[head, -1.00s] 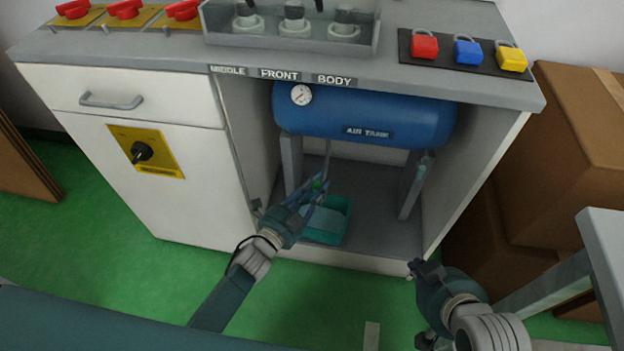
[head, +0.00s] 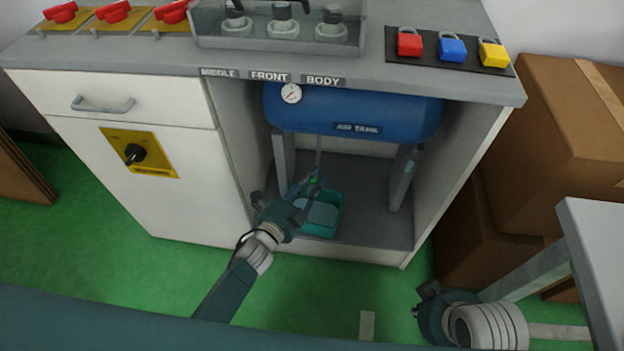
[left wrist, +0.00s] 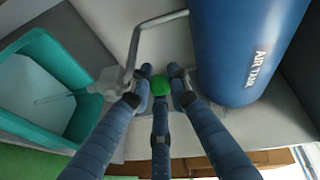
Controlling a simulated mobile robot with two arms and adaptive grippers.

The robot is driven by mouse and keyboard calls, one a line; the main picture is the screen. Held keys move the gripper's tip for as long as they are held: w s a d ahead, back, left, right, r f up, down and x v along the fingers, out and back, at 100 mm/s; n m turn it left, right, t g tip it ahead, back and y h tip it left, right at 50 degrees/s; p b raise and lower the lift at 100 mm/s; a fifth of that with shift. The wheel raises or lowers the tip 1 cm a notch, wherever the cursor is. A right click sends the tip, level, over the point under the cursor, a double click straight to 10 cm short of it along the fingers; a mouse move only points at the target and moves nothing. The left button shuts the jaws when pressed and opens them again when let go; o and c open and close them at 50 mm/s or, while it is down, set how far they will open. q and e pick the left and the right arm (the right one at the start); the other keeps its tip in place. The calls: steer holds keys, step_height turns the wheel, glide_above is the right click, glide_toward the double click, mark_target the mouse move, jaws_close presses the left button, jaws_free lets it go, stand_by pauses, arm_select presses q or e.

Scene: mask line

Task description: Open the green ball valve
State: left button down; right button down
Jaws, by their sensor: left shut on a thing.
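The green ball valve (head: 313,181) is a small green spot under the blue air tank (head: 350,112), inside the open cabinet bay. In the left wrist view its round green part (left wrist: 160,86) sits between my fingertips, beside a grey pipe (left wrist: 133,45). My left gripper (head: 306,184) reaches into the bay from the left and is shut on the valve; its fingers (left wrist: 158,92) partly hide it. The valve's turning position cannot be made out. My right gripper (head: 422,300) hangs low at the right, outside the cabinet, away from the valve; its fingers are unclear.
A teal tray (head: 338,218) stands on the bay floor below the valve. Tank legs (head: 403,178) and cabinet walls (head: 462,175) bound the bay. Cardboard boxes (head: 560,140) and a grey table (head: 600,260) are at the right.

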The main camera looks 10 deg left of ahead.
arm_select(q)
steer(key=shift+s+d, duration=0.1)
steer(key=shift+d, duration=0.1)
steer(key=c, duration=1.6)
jaws_free()
steer(key=shift+c, duration=0.2)
steer(key=shift+s+a, duration=0.2)
steer(key=shift+s, duration=0.1)
steer(key=v, duration=1.1)
steer(key=shift+s, duration=0.15)
